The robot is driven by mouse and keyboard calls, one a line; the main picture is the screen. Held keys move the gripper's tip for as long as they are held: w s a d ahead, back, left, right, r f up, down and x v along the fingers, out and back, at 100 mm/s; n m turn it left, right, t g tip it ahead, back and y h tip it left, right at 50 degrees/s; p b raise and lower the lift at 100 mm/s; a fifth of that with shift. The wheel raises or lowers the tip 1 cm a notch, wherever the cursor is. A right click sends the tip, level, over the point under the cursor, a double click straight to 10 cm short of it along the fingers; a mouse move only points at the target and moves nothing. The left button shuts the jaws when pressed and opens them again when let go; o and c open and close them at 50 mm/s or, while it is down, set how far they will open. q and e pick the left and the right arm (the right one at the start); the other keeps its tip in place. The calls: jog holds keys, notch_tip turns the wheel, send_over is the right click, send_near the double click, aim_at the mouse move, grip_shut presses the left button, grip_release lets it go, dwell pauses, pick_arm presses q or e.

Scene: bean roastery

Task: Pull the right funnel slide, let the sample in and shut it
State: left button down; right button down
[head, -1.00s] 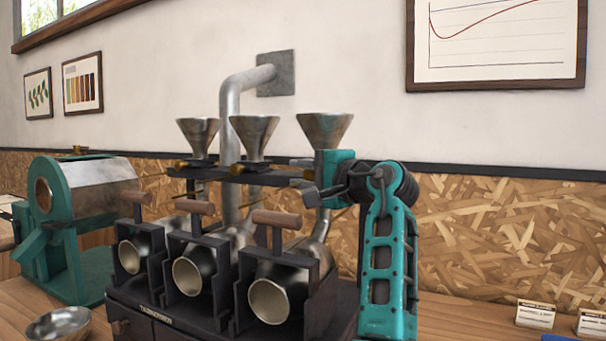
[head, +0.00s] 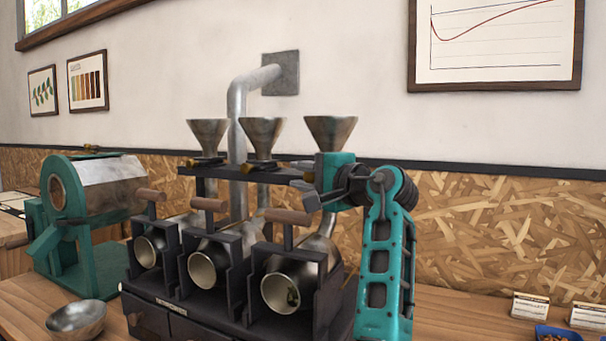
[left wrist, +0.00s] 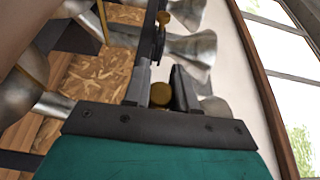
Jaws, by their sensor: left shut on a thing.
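The right funnel (head: 331,130) is a metal cone at the right end of a dark shelf, above the right roasting drum (head: 285,288). My left gripper (head: 308,184) is just under this funnel, at the shelf's right end. In the left wrist view its dark fingers (left wrist: 162,80) are around a round brass knob (left wrist: 161,95), which I take for the right slide's knob. The gripper hides the right slide in the head view, so I cannot tell how far it is out. A small dark patch shows inside the right drum's mouth. My right gripper is not in view.
Two more funnels (head: 208,135) (head: 262,136) with brass-knobbed slides stand left on the shelf (head: 225,172). Wooden-handled levers (head: 292,217) rise above the drums. A metal bowl (head: 76,320), a teal machine (head: 85,215), and a blue tray (head: 556,334) stand on the bench.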

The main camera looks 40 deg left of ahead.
pick_arm(q)
jog(key=c, duration=0.9)
grip_release()
jog(key=d, duration=0.8)
jog(key=s+d, duration=0.1)
jog(key=d, duration=0.3)
jog(key=shift+d, duration=0.4)
jog(key=shift+c, duration=0.2)
